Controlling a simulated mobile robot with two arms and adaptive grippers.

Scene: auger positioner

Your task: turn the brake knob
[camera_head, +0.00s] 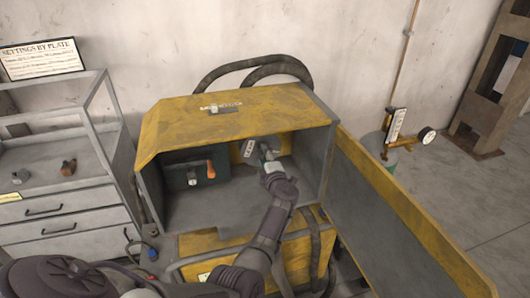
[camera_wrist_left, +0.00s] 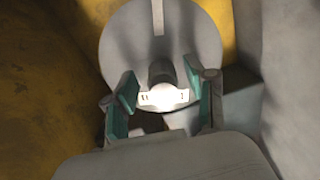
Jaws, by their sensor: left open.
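Inside the open yellow cabinet (camera_head: 240,110), a pale part with a light face (camera_head: 248,147) sits on the back wall; it looks like the brake knob. My left gripper (camera_head: 267,158) reaches in and is close in front of it, covering part of it. My right gripper is not in view.
A dark box with an orange lever (camera_head: 210,169) stands left inside the cabinet. A yellow-edged door panel (camera_head: 400,215) swings out to the right. A grey drawer unit (camera_head: 60,215) stands left. Hoses (camera_head: 255,72) arch behind.

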